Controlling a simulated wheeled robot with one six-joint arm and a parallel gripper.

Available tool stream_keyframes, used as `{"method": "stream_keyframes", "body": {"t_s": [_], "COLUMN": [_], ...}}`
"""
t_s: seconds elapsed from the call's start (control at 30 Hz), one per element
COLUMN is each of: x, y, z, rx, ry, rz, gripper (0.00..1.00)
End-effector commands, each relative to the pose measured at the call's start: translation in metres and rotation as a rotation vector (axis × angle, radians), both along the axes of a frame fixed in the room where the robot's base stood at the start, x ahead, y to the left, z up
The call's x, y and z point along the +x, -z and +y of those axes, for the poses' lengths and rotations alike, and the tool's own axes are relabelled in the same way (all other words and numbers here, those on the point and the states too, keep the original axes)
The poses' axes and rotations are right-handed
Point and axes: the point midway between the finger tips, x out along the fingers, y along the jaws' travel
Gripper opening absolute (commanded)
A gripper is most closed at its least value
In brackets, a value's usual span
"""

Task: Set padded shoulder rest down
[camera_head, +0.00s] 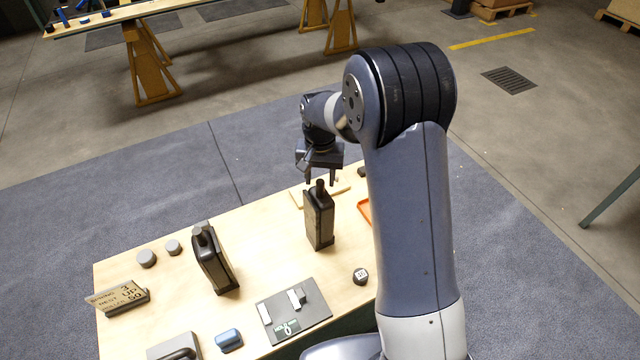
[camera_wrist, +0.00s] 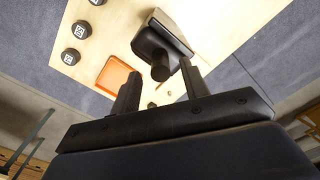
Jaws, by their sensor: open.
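A black upright padded block with a short post on top, which looks like a shoulder rest (camera_head: 319,222), stands on the pale wooden table (camera_head: 262,262). My gripper (camera_head: 321,179) is open just above it, fingers pointing down. In the wrist view the rest (camera_wrist: 166,36) lies just beyond my open fingertips (camera_wrist: 162,82), with its post end between or very near them. I cannot tell whether the fingers touch the post. A second similar black rest (camera_head: 216,262) stands upright further left on the table.
A grey plate with light blocks (camera_head: 316,306), a blue piece (camera_head: 229,341), a cardboard sign (camera_head: 104,299), grey round knobs (camera_head: 147,259) and a dark marked knob (camera_head: 361,276) lie around. An orange tray (camera_wrist: 101,76) is near the rest. Another trestle table (camera_head: 115,18) stands behind.

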Motion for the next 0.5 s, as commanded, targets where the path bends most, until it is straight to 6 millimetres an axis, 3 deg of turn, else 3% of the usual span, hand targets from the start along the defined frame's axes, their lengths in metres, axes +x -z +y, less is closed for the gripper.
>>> {"method": "stream_keyframes", "body": {"t_s": [0.3, 0.5], "x": [0.001, 0.0], "y": [-0.067, -0.087], "z": [0.0, 0.0], "rx": [0.0, 0.0], "ry": [0.0, 0.0], "rz": [-0.003, 0.0], "gripper": [0.43, 0.43]}}
